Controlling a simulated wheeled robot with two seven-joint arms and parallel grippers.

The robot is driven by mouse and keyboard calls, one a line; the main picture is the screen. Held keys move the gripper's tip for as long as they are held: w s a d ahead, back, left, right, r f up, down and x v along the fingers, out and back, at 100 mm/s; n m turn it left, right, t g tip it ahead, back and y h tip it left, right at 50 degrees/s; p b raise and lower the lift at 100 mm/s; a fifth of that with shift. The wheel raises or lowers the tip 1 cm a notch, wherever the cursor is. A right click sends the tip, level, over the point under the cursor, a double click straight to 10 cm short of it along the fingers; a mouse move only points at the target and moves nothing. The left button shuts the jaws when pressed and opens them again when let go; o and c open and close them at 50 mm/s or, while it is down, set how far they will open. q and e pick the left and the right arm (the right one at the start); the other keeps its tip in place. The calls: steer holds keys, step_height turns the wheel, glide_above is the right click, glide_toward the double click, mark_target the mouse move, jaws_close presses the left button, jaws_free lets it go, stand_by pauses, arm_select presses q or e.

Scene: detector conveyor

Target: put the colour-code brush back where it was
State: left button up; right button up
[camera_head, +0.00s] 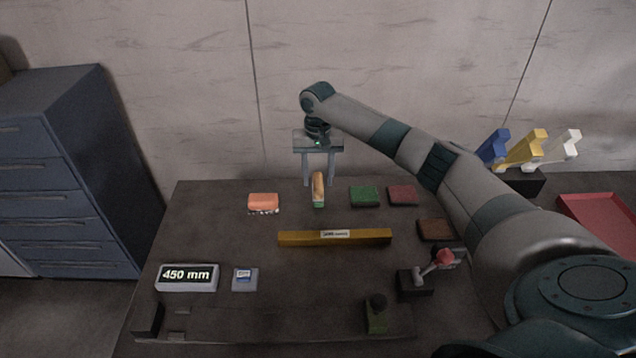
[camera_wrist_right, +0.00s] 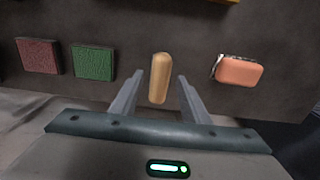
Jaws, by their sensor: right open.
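A brush with a tan wooden handle and a green lower end (camera_head: 318,192) is at the back middle of the dark table. In the right wrist view its handle (camera_wrist_right: 160,75) shows between the fingers with a gap on each side. My right gripper (camera_head: 318,182) is open, pointing down over the brush, its fingers on either side of it. An orange brush with pale bristles (camera_head: 263,202) lies to its left; it also shows in the wrist view (camera_wrist_right: 239,71). A green pad (camera_head: 364,196), a red pad (camera_head: 402,195) and a brown pad (camera_head: 435,230) lie to the right. My left gripper is not in view.
A yellow bar (camera_head: 300,239) lies across the table's middle. In front are a 450 mm display (camera_head: 187,287), a small blue-and-grey block (camera_head: 244,279), a red-knobbed lever (camera_head: 444,257) and a black knob (camera_head: 377,302). A red tray (camera_head: 600,222) is at far right.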

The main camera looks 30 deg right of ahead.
step_height(320, 180, up, 10)
steer(key=b, duration=0.1)
steer(key=shift+f+b, duration=0.15)
steer(key=shift+b, duration=0.2)
steer(key=shift+f, duration=0.1)
stand_by(0.6)
